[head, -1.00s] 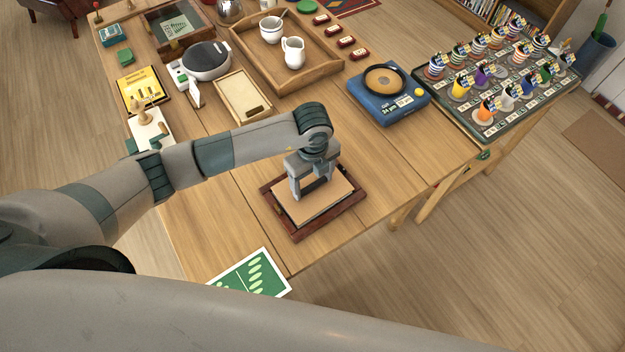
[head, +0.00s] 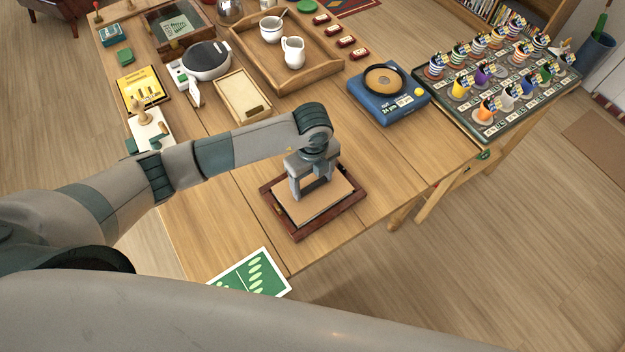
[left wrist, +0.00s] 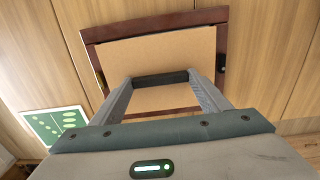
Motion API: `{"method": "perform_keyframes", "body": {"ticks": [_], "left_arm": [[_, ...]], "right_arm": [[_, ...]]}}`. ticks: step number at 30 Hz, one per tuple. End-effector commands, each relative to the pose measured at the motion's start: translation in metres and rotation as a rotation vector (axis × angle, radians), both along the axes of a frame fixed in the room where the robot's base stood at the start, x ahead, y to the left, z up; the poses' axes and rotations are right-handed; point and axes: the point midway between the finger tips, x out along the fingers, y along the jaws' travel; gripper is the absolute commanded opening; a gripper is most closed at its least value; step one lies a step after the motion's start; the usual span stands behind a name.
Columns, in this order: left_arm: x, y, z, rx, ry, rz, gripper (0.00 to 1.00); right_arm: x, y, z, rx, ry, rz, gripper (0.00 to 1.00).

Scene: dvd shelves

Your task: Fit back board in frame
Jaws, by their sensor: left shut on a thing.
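The back board (head: 327,203) is a flat tan panel lying over the dark reddish-brown wooden frame (head: 273,197) on the table. It also shows in the left wrist view (left wrist: 160,55), inside the outline of the frame (left wrist: 155,23). A narrow gap shows along part of its edge, and I cannot tell whether it sits fully down. My left gripper (head: 312,194) points down over the board's middle. In the left wrist view its fingers (left wrist: 160,80) are shut on a dark bar on the board. My right gripper is out of view.
A green card (head: 250,275) lies at the near table edge. A blue turntable-like device (head: 388,105) stands right of the frame, with a tray of striped and coloured cups (head: 470,125) beyond. A wooden tray (head: 240,45) is behind. The wood around the frame is clear.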

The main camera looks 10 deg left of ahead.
Motion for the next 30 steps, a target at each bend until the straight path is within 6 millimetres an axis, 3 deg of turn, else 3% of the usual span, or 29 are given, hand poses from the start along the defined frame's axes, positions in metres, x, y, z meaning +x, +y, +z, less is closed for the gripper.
{"method": "perform_keyframes", "body": {"ticks": [26,27,30], "left_arm": [[0.000,0.000,-0.019,0.000,0.000,0.000,0.47],[0.000,0.000,-0.019,0.000,0.000,0.000,0.72],[0.000,0.000,-0.018,0.000,0.000,0.000,0.92]], "right_arm": [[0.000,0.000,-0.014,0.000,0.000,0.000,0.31],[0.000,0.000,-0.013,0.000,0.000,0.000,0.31],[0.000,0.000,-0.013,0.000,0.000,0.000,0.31]]}}
